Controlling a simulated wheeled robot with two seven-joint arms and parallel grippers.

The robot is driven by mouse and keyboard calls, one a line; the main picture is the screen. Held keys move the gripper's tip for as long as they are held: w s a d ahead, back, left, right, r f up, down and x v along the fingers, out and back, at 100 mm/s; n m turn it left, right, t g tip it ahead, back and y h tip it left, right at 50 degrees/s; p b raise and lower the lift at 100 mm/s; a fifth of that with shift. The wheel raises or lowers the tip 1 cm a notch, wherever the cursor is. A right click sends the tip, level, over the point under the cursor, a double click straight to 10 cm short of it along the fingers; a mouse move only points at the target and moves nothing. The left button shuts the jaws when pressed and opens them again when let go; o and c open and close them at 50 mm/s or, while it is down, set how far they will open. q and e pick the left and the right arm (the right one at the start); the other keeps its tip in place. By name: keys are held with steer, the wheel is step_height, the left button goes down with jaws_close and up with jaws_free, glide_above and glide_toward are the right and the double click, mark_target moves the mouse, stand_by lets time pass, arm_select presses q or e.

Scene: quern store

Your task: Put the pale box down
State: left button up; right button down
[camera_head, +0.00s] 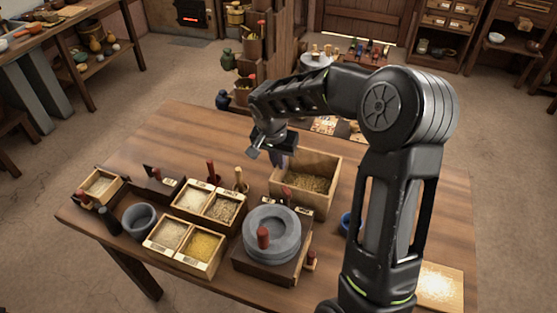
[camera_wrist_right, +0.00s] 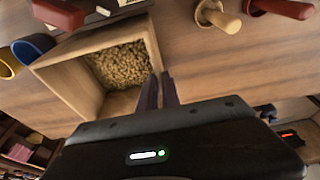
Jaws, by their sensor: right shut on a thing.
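The pale box (camera_head: 334,186) is an open wooden box with brownish grain in it, at the middle of the table in the head view. It also shows in the wrist view (camera_wrist_right: 70,80), with the grain inside. My right gripper (camera_head: 281,158) is at the box's back left corner, its fingers pointing down. In the wrist view its two dark fingers (camera_wrist_right: 160,92) are close together at the box's wall, shut on it. The fingertips are partly hidden. I cannot tell whether the box's underside touches the table. My left gripper is not in view.
A grey quern (camera_head: 271,232) with a red handle stands in front of the box. Divided grain trays (camera_head: 183,245) and a grey bowl (camera_head: 139,220) stand to the left. A blue bowl (camera_head: 345,224) is partly behind my arm. Bare table (camera_head: 185,130) lies at the back left.

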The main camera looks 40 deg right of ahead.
steer(key=c, duration=1.6)
jaws_free()
steer(key=shift+o, duration=0.2)
steer(key=v, duration=1.2)
steer(key=shift+o, duration=0.2)
